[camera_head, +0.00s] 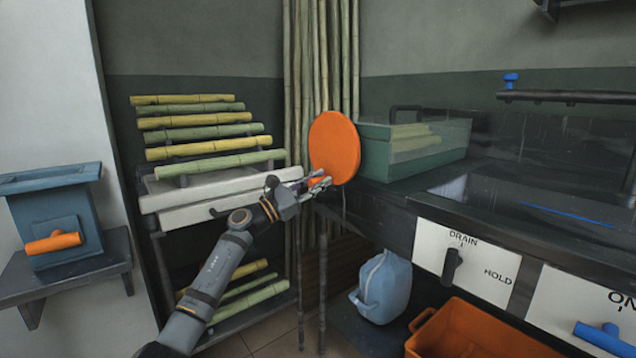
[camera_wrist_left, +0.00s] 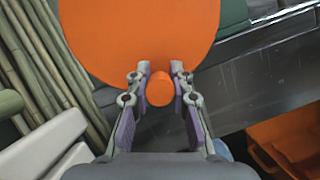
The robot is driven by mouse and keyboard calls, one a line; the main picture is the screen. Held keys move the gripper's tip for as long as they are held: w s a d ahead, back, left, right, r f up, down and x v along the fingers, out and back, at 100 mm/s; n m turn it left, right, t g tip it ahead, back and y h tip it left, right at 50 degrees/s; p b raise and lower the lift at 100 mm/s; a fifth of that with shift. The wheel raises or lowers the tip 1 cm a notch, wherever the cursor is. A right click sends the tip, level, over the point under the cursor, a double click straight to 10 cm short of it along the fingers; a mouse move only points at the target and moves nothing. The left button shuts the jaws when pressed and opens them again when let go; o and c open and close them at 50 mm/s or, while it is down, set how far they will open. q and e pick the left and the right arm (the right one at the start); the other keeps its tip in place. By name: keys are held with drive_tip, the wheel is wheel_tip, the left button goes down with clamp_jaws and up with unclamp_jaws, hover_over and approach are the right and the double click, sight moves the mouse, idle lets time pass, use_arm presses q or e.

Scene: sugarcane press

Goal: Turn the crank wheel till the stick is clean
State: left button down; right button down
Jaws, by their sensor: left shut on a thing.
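The crank wheel is a large orange disc (camera_head: 334,146) at the left end of the dark counter. It fills the upper part of the left wrist view (camera_wrist_left: 140,35). Its short round orange knob (camera_wrist_left: 160,90) lies between the fingers of my left gripper (camera_head: 318,184). That gripper, also in the left wrist view (camera_wrist_left: 160,72), is shut on the knob at the wheel's lower edge. Several green and yellow cane sticks (camera_head: 206,133) lie on a rack at left. I cannot make out a stick in the press. My right gripper is out of view.
A green box with a clear cover (camera_head: 384,165) stands behind the wheel on the counter (camera_head: 530,200). A lever marked DRAIN and HOLD (camera_head: 452,264) is on the front. A blue-grey bag (camera_head: 384,288) and an orange crate (camera_head: 470,325) sit below.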

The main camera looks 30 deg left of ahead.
use_arm(q)
drive_tip(key=shift+a+f, duration=0.1)
drive_tip(key=c, duration=1.2)
unclamp_jaws()
drive_tip(key=shift+v, duration=3.75)
drive_tip(key=shift+c, duration=0.4)
